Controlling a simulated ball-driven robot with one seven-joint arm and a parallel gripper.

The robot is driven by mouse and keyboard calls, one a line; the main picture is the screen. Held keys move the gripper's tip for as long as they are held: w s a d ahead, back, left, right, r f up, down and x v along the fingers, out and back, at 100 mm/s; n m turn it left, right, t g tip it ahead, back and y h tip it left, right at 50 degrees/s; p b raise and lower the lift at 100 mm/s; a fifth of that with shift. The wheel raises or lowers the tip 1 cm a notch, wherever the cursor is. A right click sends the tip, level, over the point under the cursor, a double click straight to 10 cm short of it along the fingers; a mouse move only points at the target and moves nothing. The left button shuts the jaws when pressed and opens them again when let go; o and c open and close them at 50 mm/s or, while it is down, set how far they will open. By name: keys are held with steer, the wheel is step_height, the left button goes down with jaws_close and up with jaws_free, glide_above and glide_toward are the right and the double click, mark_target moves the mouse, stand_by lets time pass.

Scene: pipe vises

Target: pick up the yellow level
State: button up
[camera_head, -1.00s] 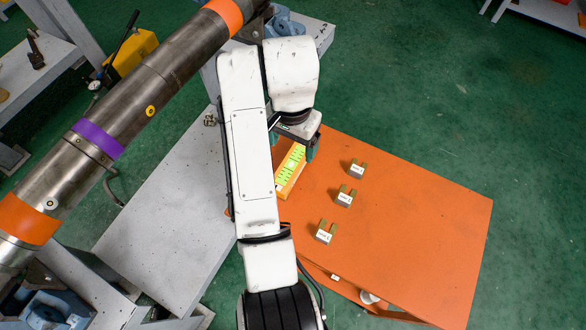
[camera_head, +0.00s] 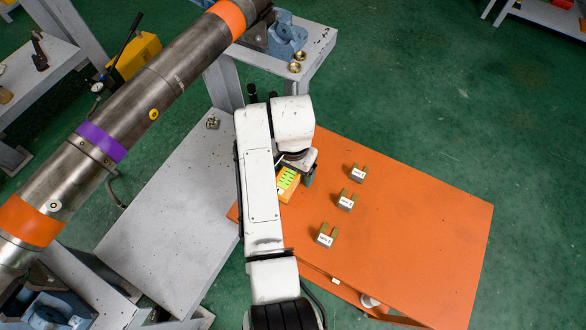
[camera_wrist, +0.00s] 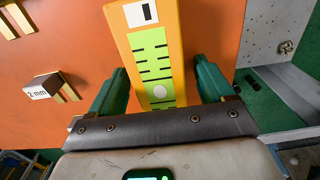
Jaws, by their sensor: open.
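The yellow level (camera_wrist: 153,50) is a long yellow-orange block with a green marked face and a small white dot. In the wrist view it lies between the two green fingers of my gripper (camera_wrist: 160,85), which is open with a gap showing on each side. In the head view the level (camera_head: 286,182) lies on the orange table, partly hidden by my arm. My gripper (camera_head: 302,174) is over its upper end there, and its fingers are mostly hidden.
Several small labelled blocks with prongs stand on the orange table (camera_head: 420,230), one of them (camera_head: 326,234) nearest the front; one marked 2 mm (camera_wrist: 44,88) shows in the wrist view. A grey bench (camera_head: 160,225) adjoins at left. A large banded pipe (camera_head: 130,120) crosses the upper left.

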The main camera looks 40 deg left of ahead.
steer(key=c, duration=1.3)
steer(key=shift+r, duration=0.1)
steer(key=shift+c, duration=0.3)
steer(key=shift+r, duration=0.1)
